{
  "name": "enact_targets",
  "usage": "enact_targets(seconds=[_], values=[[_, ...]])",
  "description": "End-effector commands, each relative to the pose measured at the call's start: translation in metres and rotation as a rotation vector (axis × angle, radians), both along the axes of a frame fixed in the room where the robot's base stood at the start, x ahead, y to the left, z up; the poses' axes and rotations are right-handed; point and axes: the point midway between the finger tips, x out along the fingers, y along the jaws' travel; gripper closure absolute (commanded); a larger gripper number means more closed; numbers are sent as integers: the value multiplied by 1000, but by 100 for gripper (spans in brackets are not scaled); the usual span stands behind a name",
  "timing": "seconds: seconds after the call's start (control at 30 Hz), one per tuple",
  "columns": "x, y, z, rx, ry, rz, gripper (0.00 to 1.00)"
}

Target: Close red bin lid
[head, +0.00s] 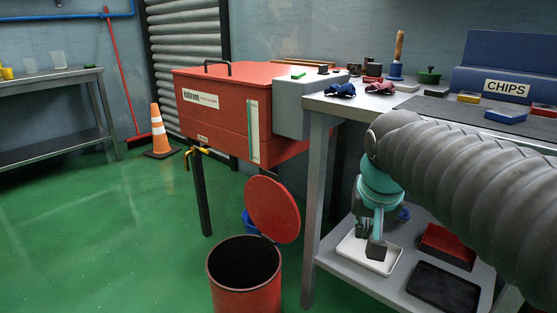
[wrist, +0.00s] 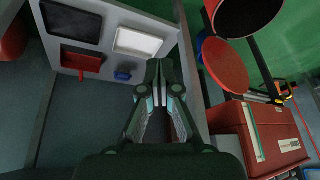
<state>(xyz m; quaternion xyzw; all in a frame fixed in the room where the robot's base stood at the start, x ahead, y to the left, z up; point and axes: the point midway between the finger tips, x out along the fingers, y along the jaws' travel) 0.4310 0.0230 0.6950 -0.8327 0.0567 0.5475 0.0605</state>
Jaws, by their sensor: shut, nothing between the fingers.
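The red bin (head: 244,285) stands on the green floor in the lower middle of the head view, its dark inside showing. Its round red lid (head: 272,208) stands open, tilted up at the back right of the rim. In the wrist view the bin (wrist: 245,22) is at the top right with the lid (wrist: 224,64) below it. My gripper (head: 375,250) is right of the bin and lid, apart from both, in front of the cart's lower shelf. In the wrist view my gripper (wrist: 160,68) is shut and empty, its fingertips together.
The grey cart (head: 309,215) stands right of the bin, its leg close to the lid. A white tray (head: 352,251), red tray (head: 447,246) and black tray (head: 443,288) lie on its lower shelf. A red parts washer (head: 225,125) stands behind. Floor left of the bin is clear.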

Motion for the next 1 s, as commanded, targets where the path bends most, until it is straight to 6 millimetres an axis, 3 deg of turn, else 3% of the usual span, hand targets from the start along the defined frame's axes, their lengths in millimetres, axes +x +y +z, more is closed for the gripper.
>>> enact_targets(seconds=[0.03,0.2,0.43,0.7,0.83,1.0], values=[[22,7,17,2,14,-17,100],[85,30,48,8,42,-92,100],[167,72,70,10,70,-200,100],[252,131,69,3,88,-337,100],[283,160,60,-2,88,-402,100],[308,188,46,-6,84,-469,100]])
